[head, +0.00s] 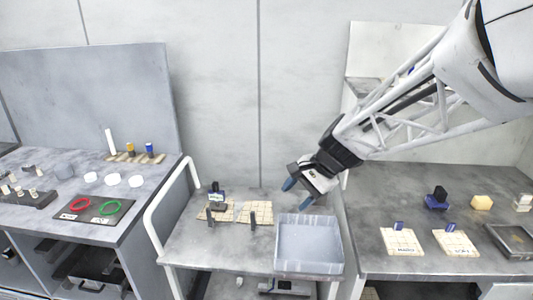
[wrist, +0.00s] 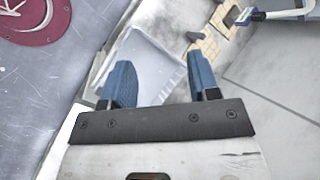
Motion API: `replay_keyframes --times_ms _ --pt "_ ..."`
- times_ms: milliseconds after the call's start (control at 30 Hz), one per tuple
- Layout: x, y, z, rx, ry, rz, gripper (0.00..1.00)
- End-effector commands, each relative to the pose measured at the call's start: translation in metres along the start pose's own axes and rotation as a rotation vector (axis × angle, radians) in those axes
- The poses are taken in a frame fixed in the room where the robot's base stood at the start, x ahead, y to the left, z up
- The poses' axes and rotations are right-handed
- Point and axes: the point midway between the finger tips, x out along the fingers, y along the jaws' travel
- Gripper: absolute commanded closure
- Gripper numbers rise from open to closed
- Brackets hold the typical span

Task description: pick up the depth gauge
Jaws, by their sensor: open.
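My gripper (head: 297,192) is open and empty, its blue fingers apart above the back of the grey tray on the cart; the fingers also show in the wrist view (wrist: 162,80). A small upright black, white and blue device (head: 216,195) stands at the back of a tan grid mat on the cart, left of my gripper. It may be the depth gauge, but it is too small to be sure. A blue and dark piece (wrist: 247,15) with a pale bar shows at the top right of the wrist view; I cannot tell what it is.
The grey tray (head: 309,268) looks empty. Dark upright blocks (head: 210,216) (head: 253,220) stand on the cart's mats. A white rail (head: 160,205) edges the cart's left side. The right bench holds labelled mats (head: 400,244) and a yellow block (head: 481,202); the left bench holds coloured rings (head: 80,204).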

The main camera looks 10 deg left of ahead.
Motion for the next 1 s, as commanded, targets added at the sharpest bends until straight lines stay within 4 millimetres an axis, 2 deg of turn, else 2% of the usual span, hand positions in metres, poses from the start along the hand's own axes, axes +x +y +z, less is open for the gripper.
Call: replay_keyframes --times_ms 200,567,1000 --pt "0.034 -0.043 -0.025 0.131 -0.086 -0.058 0.45" --pt "0.096 -0.107 -0.065 0.355 -0.226 -0.144 0.45" --pt "0.186 -0.174 -0.115 0.637 -0.395 -0.229 0.45"
